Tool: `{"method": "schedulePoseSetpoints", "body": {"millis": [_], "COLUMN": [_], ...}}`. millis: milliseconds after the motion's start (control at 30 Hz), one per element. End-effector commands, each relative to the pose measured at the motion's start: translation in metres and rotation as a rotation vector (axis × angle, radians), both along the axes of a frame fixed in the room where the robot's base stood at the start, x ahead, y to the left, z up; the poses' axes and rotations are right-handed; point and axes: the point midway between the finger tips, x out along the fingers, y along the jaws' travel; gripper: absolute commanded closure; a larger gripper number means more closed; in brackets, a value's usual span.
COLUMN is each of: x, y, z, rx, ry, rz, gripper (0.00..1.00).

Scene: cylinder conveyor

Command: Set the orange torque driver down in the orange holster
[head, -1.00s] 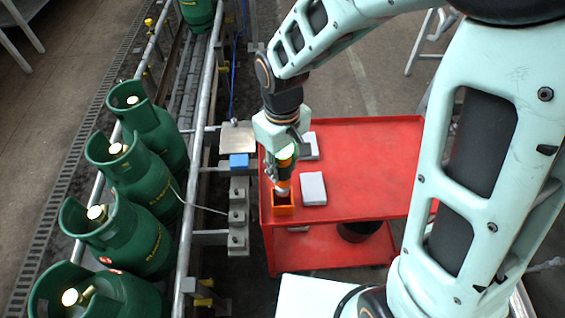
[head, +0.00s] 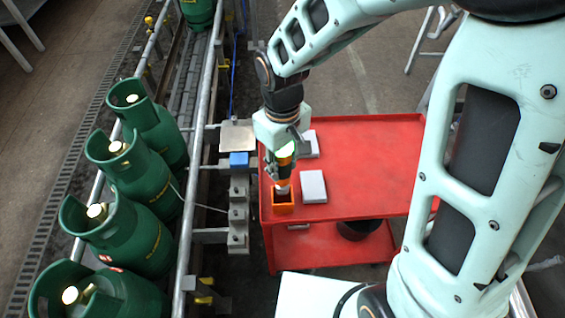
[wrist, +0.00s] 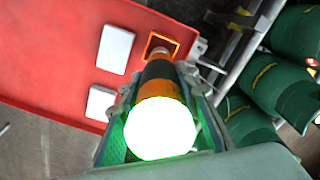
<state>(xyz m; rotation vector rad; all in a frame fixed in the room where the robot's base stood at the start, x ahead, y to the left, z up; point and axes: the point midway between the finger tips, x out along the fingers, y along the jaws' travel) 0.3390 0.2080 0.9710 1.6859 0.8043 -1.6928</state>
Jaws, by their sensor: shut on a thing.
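The orange torque driver (head: 284,170) is held upright in my gripper (head: 279,168), which is shut on it. Its lit white-green end faces the wrist camera (wrist: 160,128), with a black and orange body beyond it. Its lower tip is at the open top of the orange holster (head: 283,209), a small square box on the near left corner of the red cart. The holster also shows in the wrist view (wrist: 162,45), with the tip over or just inside its edge. I cannot tell how deep the tip is.
Two pale boxes, a near one (head: 313,187) and a far one (head: 309,145), lie on the red cart (head: 375,165). The cart's right part is clear. Left of it are grey control boxes (head: 238,215), a conveyor rail (head: 200,150) and several green gas cylinders (head: 140,185).

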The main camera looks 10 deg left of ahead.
Motion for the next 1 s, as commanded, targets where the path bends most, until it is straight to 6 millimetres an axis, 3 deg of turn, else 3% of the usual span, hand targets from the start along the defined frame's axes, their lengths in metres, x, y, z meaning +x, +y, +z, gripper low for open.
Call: {"method": "schedulePoseSetpoints", "body": {"millis": [1000], "x": [0.000], "y": [0.000], "z": [-0.036], "rx": [0.001], "ry": [-0.001], "rz": [0.000], "gripper": [1.00]}}
